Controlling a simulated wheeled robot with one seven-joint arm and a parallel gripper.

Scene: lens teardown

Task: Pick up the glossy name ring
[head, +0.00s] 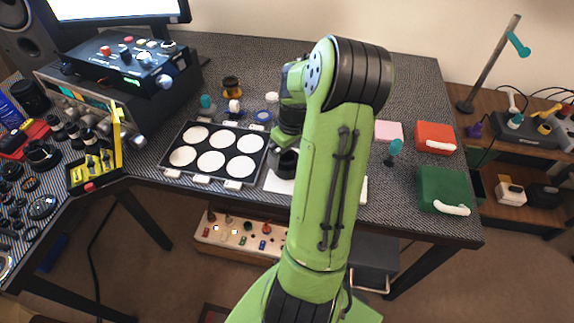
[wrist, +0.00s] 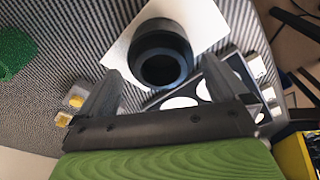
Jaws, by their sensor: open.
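A black, round, hollow lens body (wrist: 162,58) stands on a white sheet (wrist: 122,48) in the wrist view. Its upper rim is a dark bluish ring with a slight sheen around a dark opening; I cannot tell for sure whether this rim is the glossy name ring. My gripper (wrist: 160,72) is open, with one finger on each side of the lens body and a gap on both sides. In the head view, the lens body (head: 283,163) shows just below my gripper (head: 287,138), partly hidden by my arm. The white sheet (head: 276,184) shows beneath it.
A black tray (head: 213,148) with several white discs lies left of the lens. Behind it stand small pieces, including a blue ring (head: 262,115). A control box (head: 120,75) stands at back left. A red box (head: 434,137) and green box (head: 442,190) sit at right.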

